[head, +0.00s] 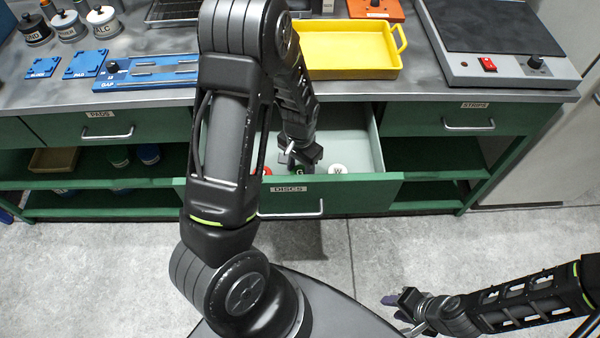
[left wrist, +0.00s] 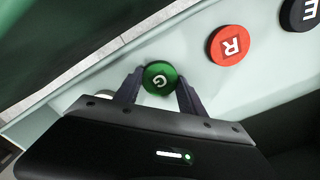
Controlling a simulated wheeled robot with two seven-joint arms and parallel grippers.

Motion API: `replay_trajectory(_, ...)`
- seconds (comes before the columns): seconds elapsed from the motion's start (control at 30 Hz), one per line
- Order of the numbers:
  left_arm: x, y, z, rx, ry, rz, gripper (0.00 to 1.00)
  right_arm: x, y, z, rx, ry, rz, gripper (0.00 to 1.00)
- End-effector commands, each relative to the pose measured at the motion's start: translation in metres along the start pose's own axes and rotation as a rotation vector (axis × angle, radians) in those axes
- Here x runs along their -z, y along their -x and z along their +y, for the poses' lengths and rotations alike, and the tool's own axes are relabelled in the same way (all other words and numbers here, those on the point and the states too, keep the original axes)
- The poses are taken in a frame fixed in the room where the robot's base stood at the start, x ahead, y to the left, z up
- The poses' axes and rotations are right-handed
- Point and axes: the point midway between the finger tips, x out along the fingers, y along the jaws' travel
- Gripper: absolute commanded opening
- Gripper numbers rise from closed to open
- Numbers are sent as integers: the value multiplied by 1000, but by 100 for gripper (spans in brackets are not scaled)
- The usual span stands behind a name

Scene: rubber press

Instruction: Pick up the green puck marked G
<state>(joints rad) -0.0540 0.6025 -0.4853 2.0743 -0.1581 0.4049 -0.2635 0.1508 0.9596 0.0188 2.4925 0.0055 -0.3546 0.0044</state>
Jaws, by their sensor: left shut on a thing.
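The green puck marked G (left wrist: 160,78) sits between the two fingers of my left gripper (left wrist: 158,88) in the left wrist view, with a finger against each side. My left gripper is shut on it. In the head view my left gripper (head: 302,160) reaches down into the open drawer labelled DISCS (head: 360,145), and the green puck (head: 299,171) shows just below it, partly covered. I cannot tell whether the puck touches the drawer floor. My right gripper (head: 400,304) is at the lower right, over the floor and away from the drawer; its fingers are too small to judge.
In the drawer, a white puck marked W (head: 338,169) lies right of the green one, and a red puck marked R (left wrist: 230,45) and a black puck marked E (left wrist: 301,14) lie on the other side. A yellow tray (head: 350,72) and a hotplate-like device (head: 497,70) stand on the bench.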

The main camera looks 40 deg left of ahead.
Motion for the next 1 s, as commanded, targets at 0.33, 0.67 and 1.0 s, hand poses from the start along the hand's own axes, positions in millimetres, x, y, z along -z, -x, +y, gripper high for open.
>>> replay_trajectory(0.33, 1, 8, 0, 0, 0, 3, 8, 0, 0, 0, 0, 0, 0, 36)
replay_trajectory(0.67, 2, 64, 0, -1, 0, 7, 8, 0, -3, 1, 1, 1, 1, 36)
replay_trajectory(1.0, 0, 100, 0, 0, 0, 0, 8, 0, -4, 1, 1, 1, 1, 36)
